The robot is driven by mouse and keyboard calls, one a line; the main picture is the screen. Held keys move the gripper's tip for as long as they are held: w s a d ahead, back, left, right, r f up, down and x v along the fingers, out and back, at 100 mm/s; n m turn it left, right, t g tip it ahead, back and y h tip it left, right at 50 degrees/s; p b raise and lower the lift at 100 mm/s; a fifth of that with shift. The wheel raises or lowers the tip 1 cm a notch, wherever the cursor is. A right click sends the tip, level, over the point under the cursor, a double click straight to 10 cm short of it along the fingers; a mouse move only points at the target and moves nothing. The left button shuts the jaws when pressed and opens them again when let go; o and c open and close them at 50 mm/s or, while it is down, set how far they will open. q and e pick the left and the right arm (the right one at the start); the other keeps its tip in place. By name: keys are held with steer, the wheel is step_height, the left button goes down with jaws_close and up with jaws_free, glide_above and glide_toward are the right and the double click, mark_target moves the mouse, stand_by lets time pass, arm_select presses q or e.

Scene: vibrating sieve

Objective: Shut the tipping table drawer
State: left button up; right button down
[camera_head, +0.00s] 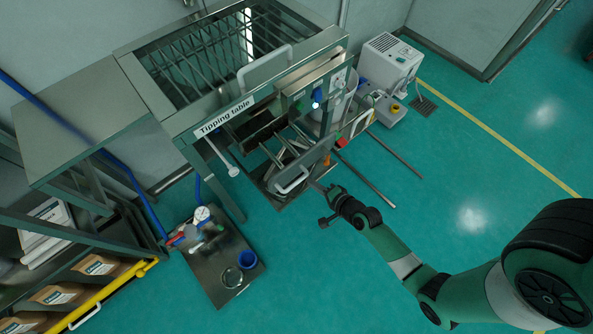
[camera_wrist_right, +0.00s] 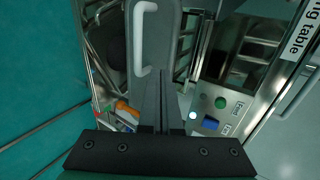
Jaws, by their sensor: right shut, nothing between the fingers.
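The tipping table (camera_head: 222,118) is a metal frame with a barred top and a printed label, at the upper centre of the head view. Below it, the grey drawer front (camera_head: 312,158) with a white handle (camera_head: 292,182) stands out from the frame, and the drawer's inside is visible, so it is open. My right gripper (camera_head: 318,187) is just outside the drawer front, near the handle. In the wrist view the shut, empty fingers (camera_wrist_right: 160,105) point at the drawer front (camera_wrist_right: 168,65), with the handle (camera_wrist_right: 145,35) ahead; contact cannot be told. My left gripper is out of view.
A control panel with green and blue buttons (camera_wrist_right: 220,115) is beside the drawer. A metal cart (camera_head: 222,290) with a blue cup stands to the left. A white machine (camera_head: 390,62) and metal rails are to the right.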

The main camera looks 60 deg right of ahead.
mark_target(291, 167)
steer(key=b+x, duration=0.2)
steer(key=x, duration=0.4)
steer(key=shift+f, duration=0.15)
steer(key=shift+w+d+b, duration=0.15)
steer(key=shift+w+b, duration=0.05)
steer(key=shift+w, duration=0.35)
steer(key=shift+w+d+b, duration=0.15)
steer(key=shift+w+d, duration=0.05)
steer(key=shift+w, duration=0.4)
steer(key=shift+w+d+r, duration=0.15)
steer(key=shift+w+r, duration=0.15)
steer(key=shift+w, duration=0.2)
